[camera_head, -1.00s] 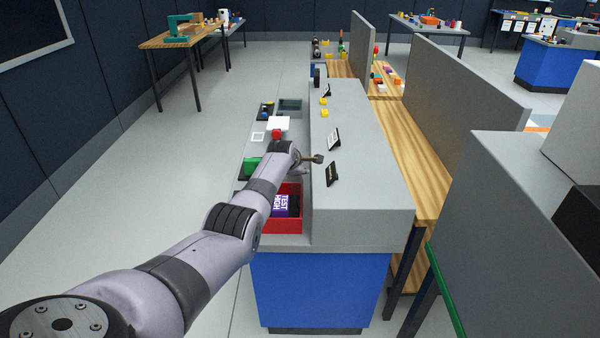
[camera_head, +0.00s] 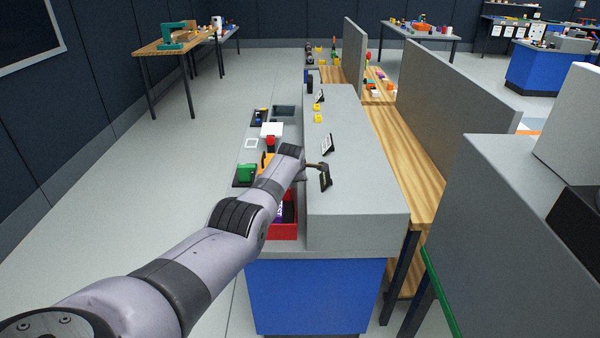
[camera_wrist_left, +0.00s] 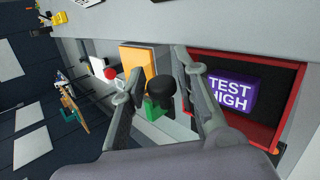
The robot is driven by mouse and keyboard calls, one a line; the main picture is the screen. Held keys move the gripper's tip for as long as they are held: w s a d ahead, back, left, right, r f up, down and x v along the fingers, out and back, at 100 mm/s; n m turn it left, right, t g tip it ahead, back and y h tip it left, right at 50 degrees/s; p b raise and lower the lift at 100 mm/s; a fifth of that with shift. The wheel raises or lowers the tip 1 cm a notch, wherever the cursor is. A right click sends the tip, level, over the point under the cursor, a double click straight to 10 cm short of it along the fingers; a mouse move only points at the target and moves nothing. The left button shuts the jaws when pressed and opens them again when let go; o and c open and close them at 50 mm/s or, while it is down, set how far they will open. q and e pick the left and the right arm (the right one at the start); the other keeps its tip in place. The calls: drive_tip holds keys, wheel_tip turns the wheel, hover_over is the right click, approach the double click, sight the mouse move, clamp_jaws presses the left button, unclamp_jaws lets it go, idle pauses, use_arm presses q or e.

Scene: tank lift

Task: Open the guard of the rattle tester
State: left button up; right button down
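No part can be surely told as the rattle tester's guard. A red-walled tray (camera_wrist_left: 250,62) with a dark inside holds a purple "TEST HIGH" block (camera_wrist_left: 234,93). The tray shows partly behind my arm in the head view (camera_head: 284,231). An orange panel (camera_wrist_left: 137,60) and a green block (camera_wrist_left: 154,110) stand to its left in the left wrist view. The green block is also in the head view (camera_head: 246,173). My left gripper (camera_wrist_left: 158,64) is open, its fingers spread in front of a black knob (camera_wrist_left: 161,91); contact cannot be told. My right gripper is not in view.
A grey raised housing (camera_head: 355,215) with small dark displays (camera_head: 325,177) runs along the bench's right side. A red button (camera_head: 270,141) stands farther back on the bench. Grey partitions (camera_head: 450,110) are on the right.

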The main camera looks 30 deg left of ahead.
use_arm(q)
drive_tip(key=shift+o, duration=1)
drive_tip(key=shift+d, duration=0.1)
drive_tip(key=shift+s+r, duration=0.1)
drive_tip(key=shift+r, duration=0.1)
drive_tip(key=v, duration=1.1)
drive_tip(key=shift+s+r, duration=0.2)
drive_tip(key=shift+d+f, duration=0.15)
